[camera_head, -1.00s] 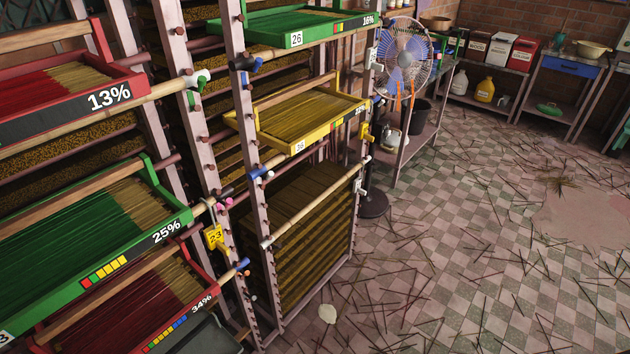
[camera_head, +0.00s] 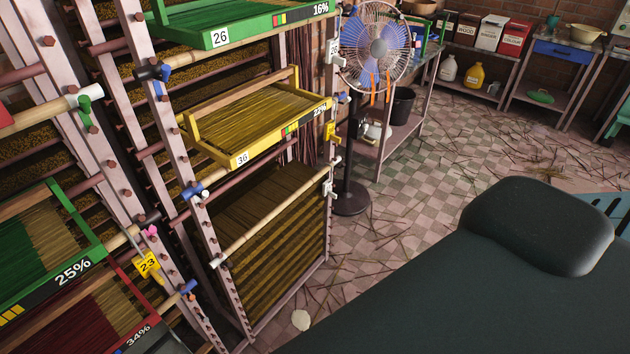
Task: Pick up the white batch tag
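A white tag that appears to read 20 (camera_head: 334,50) hangs on the right post of the rack, just left of the fan. Another small white piece (camera_head: 328,188) is lower on the same post; I cannot tell whether it is a tag or a clip. A pale, flat, roundish piece (camera_head: 300,320) lies on the floor by the rack's foot; I cannot tell what it is. Yellow tags hang on the rack, one marked 23 (camera_head: 147,264) and one on the right post (camera_head: 330,131). Neither of my grippers is in view.
The rack holds a green tray (camera_head: 219,37), a yellow tray (camera_head: 240,158) and more trays at left. A standing fan (camera_head: 378,47) is beside the rack's right end. A large dark smooth shape, likely part of me, covers the lower right. Sticks litter the checkered floor (camera_head: 430,190).

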